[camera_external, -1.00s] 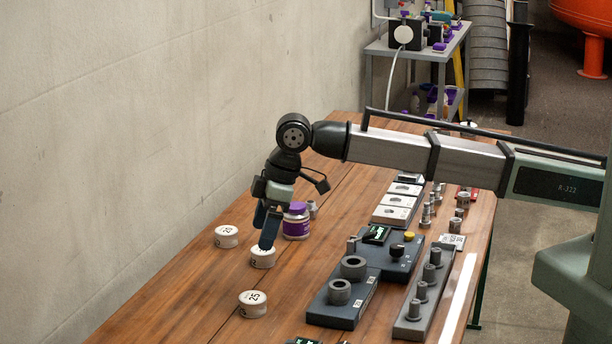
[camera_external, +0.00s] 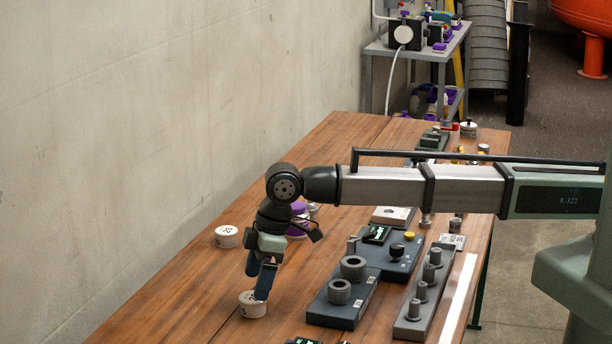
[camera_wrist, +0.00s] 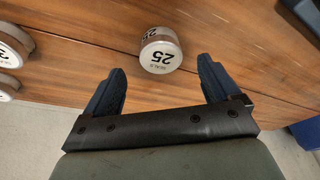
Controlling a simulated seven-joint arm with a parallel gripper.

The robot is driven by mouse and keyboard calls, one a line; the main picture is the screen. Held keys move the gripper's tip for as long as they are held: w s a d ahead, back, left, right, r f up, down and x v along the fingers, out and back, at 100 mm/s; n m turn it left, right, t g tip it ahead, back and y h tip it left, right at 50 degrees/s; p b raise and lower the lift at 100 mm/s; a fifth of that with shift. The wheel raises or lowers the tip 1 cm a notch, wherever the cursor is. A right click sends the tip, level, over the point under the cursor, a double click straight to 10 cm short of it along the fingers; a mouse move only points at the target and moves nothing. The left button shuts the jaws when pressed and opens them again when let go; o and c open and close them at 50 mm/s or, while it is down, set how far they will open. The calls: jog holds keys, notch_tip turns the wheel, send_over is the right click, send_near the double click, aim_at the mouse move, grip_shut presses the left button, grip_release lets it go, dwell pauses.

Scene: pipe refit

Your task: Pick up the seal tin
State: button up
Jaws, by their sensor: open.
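A round white tin (camera_wrist: 161,52) marked "25", with small lettering that looks like "SEALS", stands on the wooden table in the wrist view. It lies ahead of and between the fingertips of my open gripper (camera_wrist: 160,74), with no finger visibly touching it. In the external view my gripper (camera_external: 257,284) points down at this tin (camera_external: 250,308), and a finger covers part of its top. Another white tin (camera_external: 227,237) stands further back on the left. Two more white tins (camera_wrist: 10,48) are cut off at the left edge of the wrist view.
A purple-lidded jar (camera_external: 299,212) stands behind my gripper, partly hidden. A dark block with grey rings (camera_external: 340,309) and a grey rack of pegs (camera_external: 413,317) are to the right. The table left of the tin is clear.

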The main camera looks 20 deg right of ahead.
aim_at(253, 304)
jog(key=shift+x, duration=2.65)
jog(key=shift+s, duration=0.1)
jog(key=shift+c, duration=0.3)
jog(key=c, duration=1.1)
